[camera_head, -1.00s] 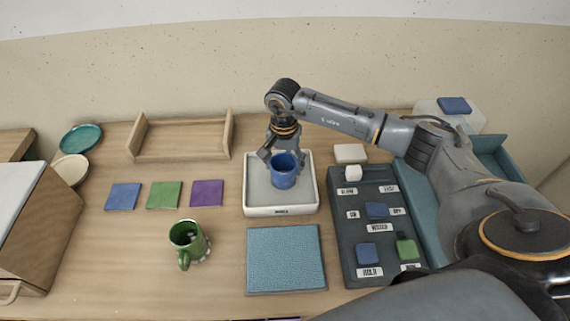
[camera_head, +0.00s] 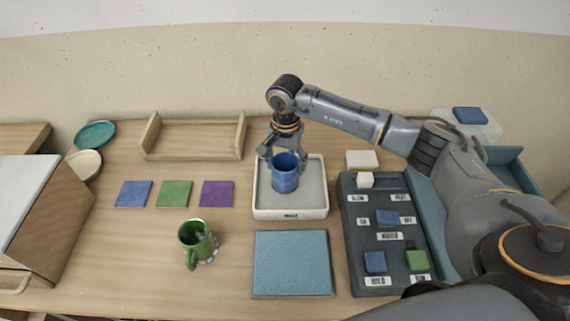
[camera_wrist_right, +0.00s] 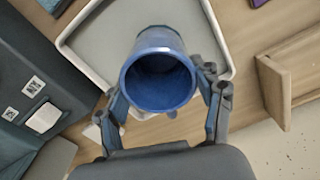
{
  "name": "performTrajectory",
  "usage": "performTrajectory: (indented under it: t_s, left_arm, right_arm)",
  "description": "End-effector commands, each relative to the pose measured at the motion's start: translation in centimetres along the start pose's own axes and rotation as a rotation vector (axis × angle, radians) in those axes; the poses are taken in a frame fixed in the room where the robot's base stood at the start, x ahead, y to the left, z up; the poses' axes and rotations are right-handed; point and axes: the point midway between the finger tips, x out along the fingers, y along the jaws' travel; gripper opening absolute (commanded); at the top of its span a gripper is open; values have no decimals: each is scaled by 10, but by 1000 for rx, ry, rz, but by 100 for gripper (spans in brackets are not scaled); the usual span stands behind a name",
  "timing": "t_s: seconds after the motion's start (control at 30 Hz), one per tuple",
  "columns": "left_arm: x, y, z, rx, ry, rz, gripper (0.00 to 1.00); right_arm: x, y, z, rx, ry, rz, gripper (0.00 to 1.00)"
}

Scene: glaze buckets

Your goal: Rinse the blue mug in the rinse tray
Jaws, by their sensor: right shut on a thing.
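The blue mug (camera_head: 285,176) is upright over the white rinse tray (camera_head: 291,213), inside its rim in the head view. I cannot tell whether its base touches the tray floor. My right gripper (camera_head: 284,155) is shut on the mug from the back. In the right wrist view the fingers of my right gripper (camera_wrist_right: 166,98) lie on both sides of the blue mug (camera_wrist_right: 158,85), whose open mouth faces the camera. The rinse tray also shows behind it in the right wrist view (camera_wrist_right: 85,18). My left gripper is not in view.
A green mug (camera_head: 196,241) stands left of a blue textured mat (camera_head: 291,263). Blue, green and purple tiles (camera_head: 175,193) lie at left, before a wooden rack (camera_head: 195,154). A dark button panel (camera_head: 385,240) stands right of the tray. Bare table surrounds the green mug.

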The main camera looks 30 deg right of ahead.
Motion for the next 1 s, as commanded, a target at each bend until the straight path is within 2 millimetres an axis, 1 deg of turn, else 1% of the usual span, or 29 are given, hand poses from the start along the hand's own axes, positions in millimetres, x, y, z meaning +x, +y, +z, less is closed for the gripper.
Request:
performTrajectory:
  t_s: [0.03,0.6,0.9,1.0]
  left_arm:
    - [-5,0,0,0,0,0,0]
    - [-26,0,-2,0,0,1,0]
    - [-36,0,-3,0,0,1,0]
    - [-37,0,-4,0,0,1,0]
  right_arm:
    - [-8,0,-1,0,2,-2,16]
    - [-53,9,-3,0,3,-2,16]
    - [-75,13,-4,0,2,-1,16]
    - [-78,14,-4,0,2,-1,16]
